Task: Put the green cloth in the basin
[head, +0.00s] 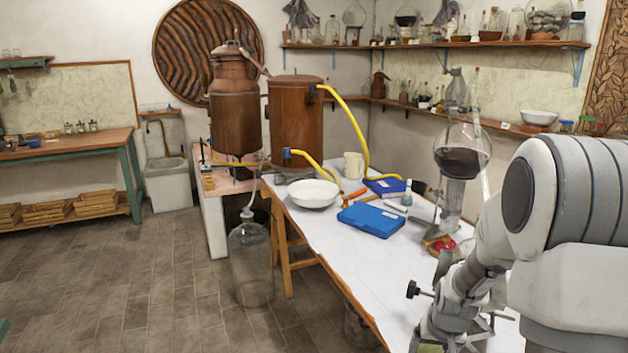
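I cannot make out a green cloth for certain. A small yellow-green patch (430,348) shows at the bottom edge beside my arm, too little of it to name. My arm comes in from the right and reaches down over the table's near right part. The end of my arm is at the bottom edge, far to the right of and nearer than the bowl. My gripper's fingers cannot be made out there.
A blue case (371,220), a blue book (386,186), a mug (353,165) and a glass flask of dark liquid (461,150) are on the table. Copper vessels (296,120) stand behind. A stone sink (172,183) is at the back left. The floor at left is clear.

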